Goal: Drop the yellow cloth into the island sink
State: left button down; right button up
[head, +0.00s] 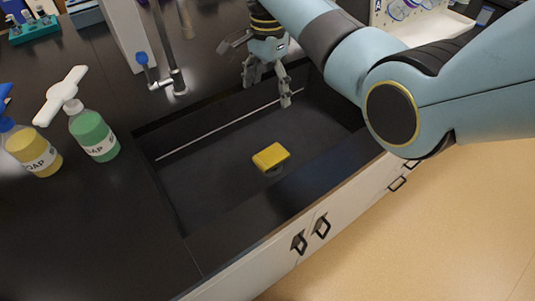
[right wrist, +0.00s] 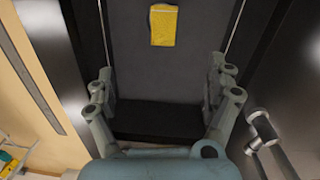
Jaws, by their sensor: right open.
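The yellow cloth (head: 270,156) lies on the floor of the dark island sink (head: 205,180), near its middle. It also shows at the top of the right wrist view (right wrist: 164,25), flat on the sink bottom. My right gripper (head: 268,88) is above the far right part of the sink, apart from the cloth. In the right wrist view its two fingers (right wrist: 165,92) are spread wide with nothing between them. My left gripper is in neither view.
A faucet (head: 178,85) with a blue-tipped handle stands behind the sink. Soap bottles, one green (head: 95,135) and one yellow (head: 33,150), stand on the black counter (head: 90,225) to the left. Cabinet doors with handles (head: 320,228) face the tan floor (head: 440,240).

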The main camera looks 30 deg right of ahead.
notch_tip(320, 180, up, 7)
jog(key=shift+w+f, duration=0.15)
jog(key=shift+d, duration=0.1)
